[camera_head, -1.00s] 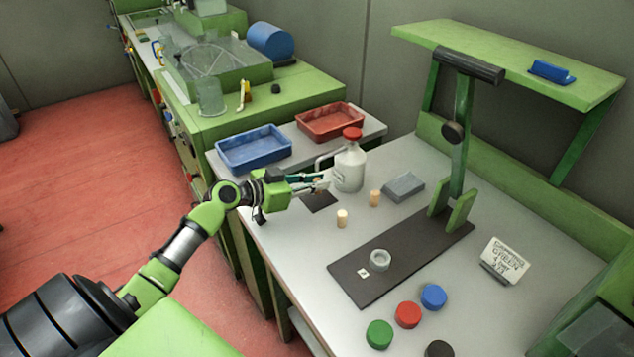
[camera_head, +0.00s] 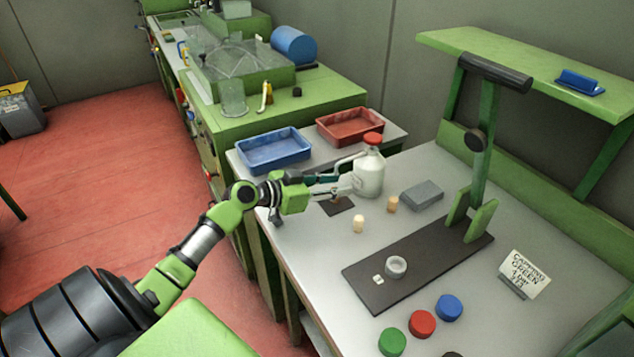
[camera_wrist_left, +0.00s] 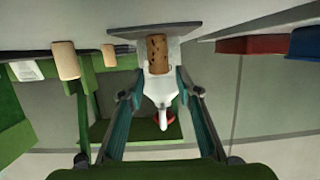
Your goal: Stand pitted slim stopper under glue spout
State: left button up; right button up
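The pitted slim stopper (camera_wrist_left: 157,53) is brown cork with dark spots. In the left wrist view, which looks upside down, it stands upright against the dark mat (camera_wrist_left: 155,29). I cannot pick it out in the head view. My left gripper (camera_wrist_left: 157,76) is open, a finger on each side of the stopper with gaps visible. In the head view the gripper (camera_head: 345,186) is low over the mat (camera_head: 338,206), beside the white glue bottle (camera_head: 368,177) with red cap. The bottle's spout (camera_wrist_left: 163,115) lines up with the stopper in the wrist view.
Two plain stoppers, one (camera_head: 358,224) and another (camera_head: 392,204), stand right of the gripper. A grey block (camera_head: 422,195), a dark press base (camera_head: 420,267) and coloured caps lie further right. Blue (camera_head: 273,150) and red (camera_head: 350,127) trays stand behind.

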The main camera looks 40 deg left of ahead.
pick_arm(q)
jog(key=shift+s+d+f+p, duration=0.2)
jog(key=shift+f+p, duration=0.1)
jog(key=shift+p, duration=0.2)
jog(key=b+v, duration=0.1)
jog(key=v, duration=0.4)
jog(key=b+v, duration=0.1)
jog(key=v, duration=0.5)
jog(key=shift+w+a+r+b, duration=0.1)
jog(key=shift+a+r+b, duration=0.15)
jog(key=shift+b, duration=0.15)
jog(key=shift+s+a+r, duration=0.15)
jog(key=shift+s+r, duration=0.1)
jog(key=shift+s, duration=0.1)
